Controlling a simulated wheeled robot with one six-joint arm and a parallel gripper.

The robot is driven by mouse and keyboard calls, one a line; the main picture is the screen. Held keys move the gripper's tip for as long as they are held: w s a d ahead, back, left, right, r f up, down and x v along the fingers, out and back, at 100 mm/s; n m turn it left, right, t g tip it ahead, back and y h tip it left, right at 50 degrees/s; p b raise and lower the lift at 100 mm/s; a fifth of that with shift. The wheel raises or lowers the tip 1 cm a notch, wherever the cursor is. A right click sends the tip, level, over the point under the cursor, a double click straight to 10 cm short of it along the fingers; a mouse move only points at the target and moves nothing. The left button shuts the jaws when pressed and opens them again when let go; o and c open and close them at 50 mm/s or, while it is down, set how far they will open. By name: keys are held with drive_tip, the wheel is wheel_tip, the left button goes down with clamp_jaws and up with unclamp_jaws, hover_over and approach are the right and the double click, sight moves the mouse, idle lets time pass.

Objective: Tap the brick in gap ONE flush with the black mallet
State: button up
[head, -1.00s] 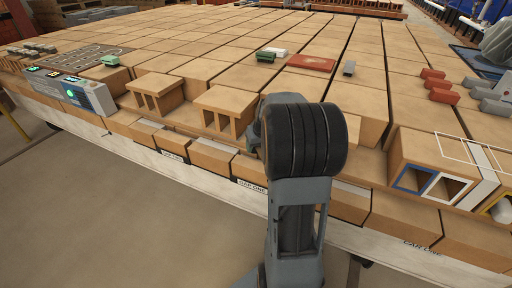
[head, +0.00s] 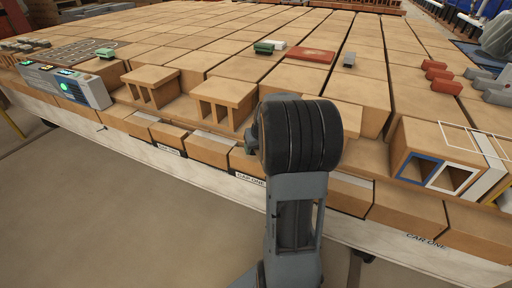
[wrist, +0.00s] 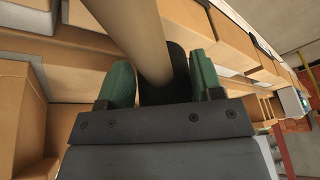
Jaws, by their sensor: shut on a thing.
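My gripper (wrist: 162,80) has green finger pads and is shut on the mallet's pale wooden handle (wrist: 145,35). A dark part (wrist: 178,72), probably the black mallet head, shows behind the handle. In the head view my gripper (head: 250,142) is mostly hidden behind my dark wrist, over the front row of bricks. The GAP ONE label (head: 250,179) is on the front edge just below it. A tan brick (head: 241,161) shows above that label, partly covered by my arm. I cannot tell whether it sits flush, or whether the mallet touches it.
Hollow bricks (head: 222,102) stand behind the front row, left of my arm. A grey console (head: 92,92) with green lights stands at far left. A hollow brick with blue and white frames (head: 434,150) is at right. Red pieces (head: 440,78) lie behind it.

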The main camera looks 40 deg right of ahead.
sight(256, 161)
idle(0.3)
drive_tip(key=shift+f+b, duration=1.4)
drive_tip(key=shift+f, duration=0.3)
drive_tip(key=shift+r, duration=0.15)
drive_tip(key=shift+r+p, duration=1)
drive_tip(key=shift+r, duration=0.2)
drive_tip(key=shift+f, duration=0.15)
drive_tip(key=shift+f+b, duration=1.25)
drive_tip(key=shift+f, duration=0.1)
drive_tip(key=shift+r, duration=0.1)
drive_tip(key=shift+r+p, duration=1)
drive_tip(key=shift+r, duration=0.2)
